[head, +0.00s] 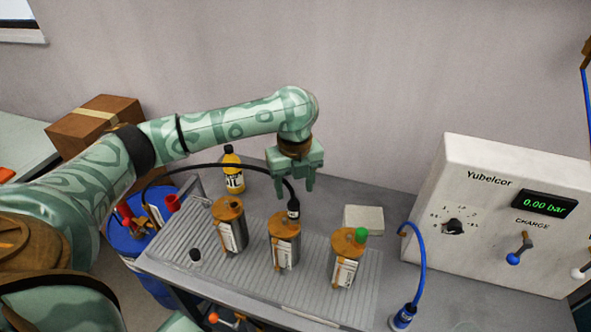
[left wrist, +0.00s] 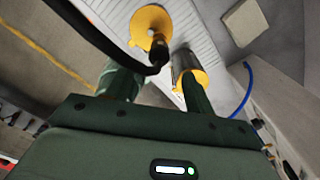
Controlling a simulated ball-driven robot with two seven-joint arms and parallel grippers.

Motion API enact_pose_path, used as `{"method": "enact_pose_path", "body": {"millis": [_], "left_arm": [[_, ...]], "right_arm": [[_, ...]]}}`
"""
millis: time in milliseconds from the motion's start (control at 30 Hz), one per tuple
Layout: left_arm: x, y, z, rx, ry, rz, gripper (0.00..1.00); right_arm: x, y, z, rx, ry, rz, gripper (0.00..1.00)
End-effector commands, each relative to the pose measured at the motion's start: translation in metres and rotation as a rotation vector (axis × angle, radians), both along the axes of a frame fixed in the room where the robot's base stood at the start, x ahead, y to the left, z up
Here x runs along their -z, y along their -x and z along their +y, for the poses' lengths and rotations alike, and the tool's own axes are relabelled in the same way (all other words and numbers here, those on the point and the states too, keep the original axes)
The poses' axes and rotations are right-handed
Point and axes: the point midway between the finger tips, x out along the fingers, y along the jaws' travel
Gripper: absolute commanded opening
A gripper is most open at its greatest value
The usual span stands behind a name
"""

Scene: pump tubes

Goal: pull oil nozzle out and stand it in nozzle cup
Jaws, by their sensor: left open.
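The oil nozzle (head: 294,209) is a black fitting with a pale band on a black hose. It stands upright at the orange top of the middle metal canister (head: 286,248). My open left gripper (head: 296,187) points down just above the nozzle, empty. In the left wrist view the nozzle (left wrist: 158,54) shows between and beyond the gripper's fingers (left wrist: 152,80). I cannot tell whether the fingers touch it. My right gripper is not in view.
Canisters stand left (head: 229,226) and right (head: 347,258) on the ribbed tray (head: 315,297); the right one has a green cap. A yellow oil bottle (head: 232,171) stands behind. The charger box (head: 500,215) and blue hose (head: 422,262) are at right.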

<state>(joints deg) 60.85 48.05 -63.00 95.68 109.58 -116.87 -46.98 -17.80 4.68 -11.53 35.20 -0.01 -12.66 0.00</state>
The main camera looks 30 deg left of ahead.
Motion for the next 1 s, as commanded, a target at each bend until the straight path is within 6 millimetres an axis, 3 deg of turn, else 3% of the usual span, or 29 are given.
{"method": "enact_pose_path", "body": {"millis": [33,100,300,733,767,933,967,1000], "left_arm": [[0.017,0.001,-0.001,-0.001,0.002,0.004,0.54],[0.032,0.001,0.000,-0.001,0.001,0.004,0.54],[0.062,0.000,0.000,-0.002,0.002,0.001,0.54],[0.072,0.000,0.000,-0.001,0.000,-0.001,0.54],[0.072,0.000,0.000,-0.001,0.000,-0.001,0.51],[0.072,0.000,0.000,-0.002,0.000,-0.001,0.04],[0.072,0.000,0.000,-0.002,0.000,-0.001,0.03],[0.072,0.000,0.000,-0.002,0.000,-0.001,0.25]], "right_arm": [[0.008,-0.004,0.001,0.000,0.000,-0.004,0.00],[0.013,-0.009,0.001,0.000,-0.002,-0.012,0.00],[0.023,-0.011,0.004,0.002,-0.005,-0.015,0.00],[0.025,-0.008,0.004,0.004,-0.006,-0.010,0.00],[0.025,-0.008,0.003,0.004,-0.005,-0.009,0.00],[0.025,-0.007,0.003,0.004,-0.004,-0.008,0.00],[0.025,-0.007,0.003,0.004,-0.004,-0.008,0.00],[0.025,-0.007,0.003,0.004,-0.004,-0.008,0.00]]}}
